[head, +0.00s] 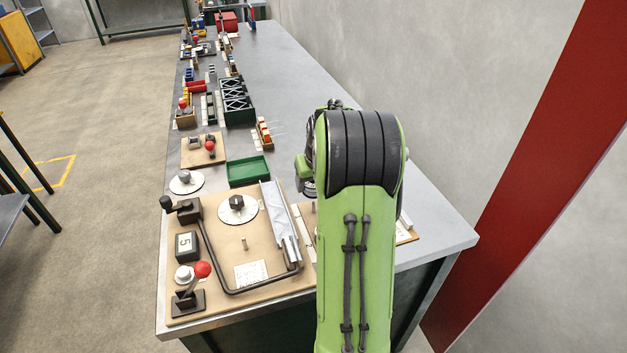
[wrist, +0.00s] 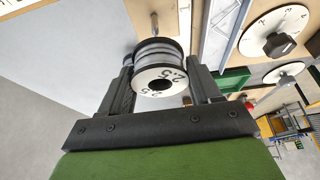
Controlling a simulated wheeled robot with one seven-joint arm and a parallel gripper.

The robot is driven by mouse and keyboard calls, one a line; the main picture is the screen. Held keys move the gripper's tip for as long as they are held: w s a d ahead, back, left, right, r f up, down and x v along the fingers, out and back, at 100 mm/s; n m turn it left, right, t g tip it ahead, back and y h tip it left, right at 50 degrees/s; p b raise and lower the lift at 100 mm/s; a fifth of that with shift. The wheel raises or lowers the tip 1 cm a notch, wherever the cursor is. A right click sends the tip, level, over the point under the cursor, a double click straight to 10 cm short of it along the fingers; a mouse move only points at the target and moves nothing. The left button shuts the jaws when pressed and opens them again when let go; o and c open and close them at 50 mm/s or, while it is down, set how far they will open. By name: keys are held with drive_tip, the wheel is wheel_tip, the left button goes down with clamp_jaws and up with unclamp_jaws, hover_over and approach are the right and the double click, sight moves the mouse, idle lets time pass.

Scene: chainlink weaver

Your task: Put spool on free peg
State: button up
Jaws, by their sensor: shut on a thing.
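My gripper (wrist: 160,68) is shut on a spool (wrist: 160,78) in the wrist view. The spool has a white end face marked 2.5, a dark centre hole and grey windings between black rims. A thin metal peg (wrist: 154,27) stands on a wooden board just beyond the spool. The picture does not show whether the spool touches that peg. Part of another dark round thing shows left of the held spool, mostly hidden by the finger. In the head view my green arm hides my gripper and most of the board (head: 405,236) behind it.
In the head view a wooden board (head: 215,300) at left carries a dial, a lever with red knob (head: 202,270), a counter reading 5 and a slanted metal rail (head: 279,222). A green tray (head: 249,171) lies behind it. The bench's right side is clear.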

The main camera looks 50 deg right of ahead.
wheel_tip(320, 180, down, 8)
drive_tip(key=b, duration=0.5)
drive_tip(key=shift+r, duration=0.2)
drive_tip(key=shift+r, duration=0.1)
drive_tip(key=o, duration=1.4)
drive_tip(key=shift+c, duration=0.2)
drive_tip(key=p+v, duration=0.4)
drive_tip(key=v, duration=1.1)
drive_tip(key=shift+s+r, duration=0.2)
drive_tip(key=shift+r, duration=0.1)
drive_tip(key=shift+a, duration=0.1)
